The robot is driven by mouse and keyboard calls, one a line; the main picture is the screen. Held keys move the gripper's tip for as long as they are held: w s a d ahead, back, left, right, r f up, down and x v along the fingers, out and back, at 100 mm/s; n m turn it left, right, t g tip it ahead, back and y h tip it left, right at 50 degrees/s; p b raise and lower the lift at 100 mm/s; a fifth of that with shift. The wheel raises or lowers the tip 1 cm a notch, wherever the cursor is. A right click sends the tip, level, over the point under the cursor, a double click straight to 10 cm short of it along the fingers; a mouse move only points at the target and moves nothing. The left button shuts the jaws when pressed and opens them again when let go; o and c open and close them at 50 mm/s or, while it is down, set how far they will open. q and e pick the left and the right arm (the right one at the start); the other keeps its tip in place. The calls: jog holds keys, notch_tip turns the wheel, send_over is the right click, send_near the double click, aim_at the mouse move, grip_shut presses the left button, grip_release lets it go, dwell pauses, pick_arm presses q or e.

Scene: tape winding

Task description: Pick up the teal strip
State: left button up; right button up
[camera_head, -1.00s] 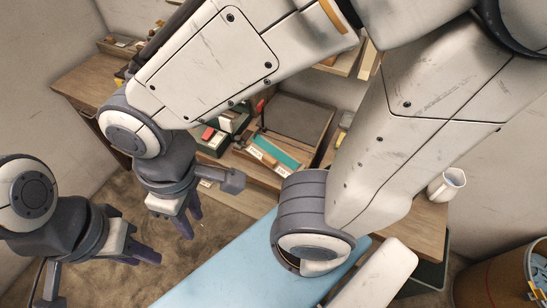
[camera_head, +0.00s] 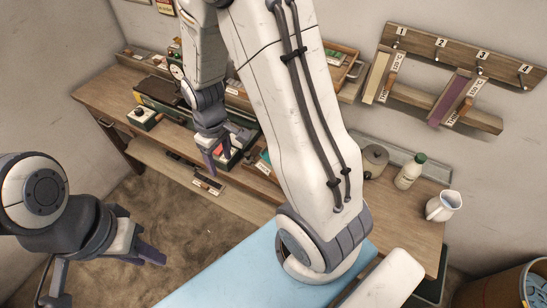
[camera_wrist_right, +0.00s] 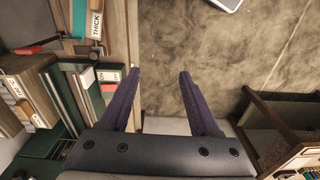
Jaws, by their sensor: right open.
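The teal strip (camera_wrist_right: 80,18) shows only in part at the top left edge of the right wrist view, beside a label reading THICK. In the head view, a small teal patch (camera_head: 265,157) shows beside my right arm, which hides most of that spot. My right gripper (camera_head: 217,162) points down by the bench's front edge, left of the teal patch. In the right wrist view its two purple fingers (camera_wrist_right: 161,76) are apart with nothing between them. My left gripper (camera_head: 155,258) hangs over the floor at the lower left, away from the bench; its finger gap is unclear.
The wooden bench (camera_head: 100,95) runs along the wall with trays and boxes. A white pitcher (camera_head: 443,206), a green-capped bottle (camera_head: 410,171) and a tape roll (camera_head: 375,160) stand at its right. A numbered rack (camera_head: 455,60) hangs on the wall. The floor (camera_head: 150,200) in front is clear.

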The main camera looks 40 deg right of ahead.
pick_arm(q)
notch_tip(320, 180, up, 6)
jog(key=p, duration=0.5)
pick_arm(e)
jog(key=d+f, duration=0.4)
jog(key=d, duration=0.1)
jog(key=s+d+f+m, duration=0.1)
jog(key=d+f, duration=0.3)
jog(key=d, duration=0.2)
jog(key=s+d+f+m, duration=0.1)
jog(key=d+f, duration=0.3)
jog(key=d, duration=0.2)
jog(key=shift+d+f, duration=0.2)
notch_tip(320, 180, down, 3)
jog(key=shift+w+r+b, duration=0.1)
jog(key=shift+b, duration=0.5)
jog(key=shift+f, duration=0.5)
notch_tip(320, 180, down, 5)
jog(key=b, duration=0.5)
jog(key=shift+b, duration=0.3)
pick_arm(q)
notch_tip(320, 180, down, 6)
jog(key=shift+f, duration=0.2)
pick_arm(e)
jog(key=shift+r, duration=0.1)
grip_shut()
